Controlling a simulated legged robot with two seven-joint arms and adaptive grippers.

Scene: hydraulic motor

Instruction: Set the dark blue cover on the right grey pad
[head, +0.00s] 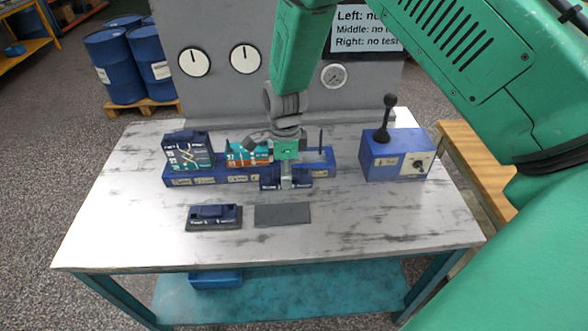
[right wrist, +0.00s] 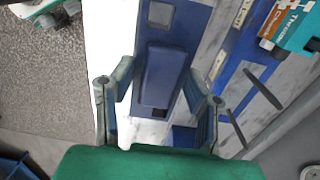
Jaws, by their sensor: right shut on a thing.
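My right gripper (head: 287,178) is shut on a dark blue cover (head: 269,184), at the front of the long blue base. In the right wrist view, the cover's raised block (right wrist: 163,76) sits between the two fingers of the right gripper (right wrist: 160,105). I cannot tell whether the cover touches the base. The right grey pad (head: 282,214) lies bare on the table, nearer to me than the held cover. Another dark blue cover (head: 214,212) rests on the left pad (head: 213,226). My left gripper is not in view.
The long blue base (head: 232,179) carries a dark module (head: 187,152) and an orange and teal block (head: 250,152). A thin dark rod stands at its right. A blue lever box (head: 396,158) stands at the right. The front table (head: 350,235) is clear around the pads.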

